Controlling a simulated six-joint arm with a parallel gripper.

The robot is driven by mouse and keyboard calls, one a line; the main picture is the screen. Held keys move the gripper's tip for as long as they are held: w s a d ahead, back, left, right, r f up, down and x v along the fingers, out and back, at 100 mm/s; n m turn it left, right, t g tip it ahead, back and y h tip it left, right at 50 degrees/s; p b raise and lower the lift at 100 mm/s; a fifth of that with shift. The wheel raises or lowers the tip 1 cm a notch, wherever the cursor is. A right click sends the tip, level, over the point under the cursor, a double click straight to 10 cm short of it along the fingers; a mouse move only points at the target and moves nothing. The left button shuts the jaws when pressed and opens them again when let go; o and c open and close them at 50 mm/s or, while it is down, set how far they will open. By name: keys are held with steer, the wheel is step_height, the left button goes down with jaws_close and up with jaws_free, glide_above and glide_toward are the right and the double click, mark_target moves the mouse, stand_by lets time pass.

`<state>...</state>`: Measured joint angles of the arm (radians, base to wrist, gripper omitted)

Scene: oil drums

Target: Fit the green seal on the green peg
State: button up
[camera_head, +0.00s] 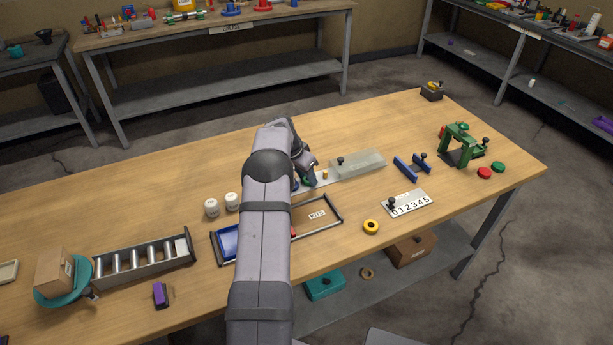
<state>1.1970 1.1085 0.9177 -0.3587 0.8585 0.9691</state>
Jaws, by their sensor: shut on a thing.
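My gripper (307,177) is at the middle of the wooden table, beyond the end of my arm. Its fingers are small in view and partly hidden by the wrist. A small green thing (308,183) shows at the fingertips; it appears to be the green seal in the jaws. It is just above or touching a pale strip (321,183) on the table. An orange peg (325,174) stands on that strip, right of the gripper. I cannot make out the green peg; the gripper may hide it.
Two white jars (211,207) stand left of my arm.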

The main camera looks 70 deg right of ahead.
steer(key=o, duration=1.6)
steer(key=shift+r, duration=0.1)
steer(key=shift+r+p, duration=1.5)
steer(key=shift+r, duration=1.2)
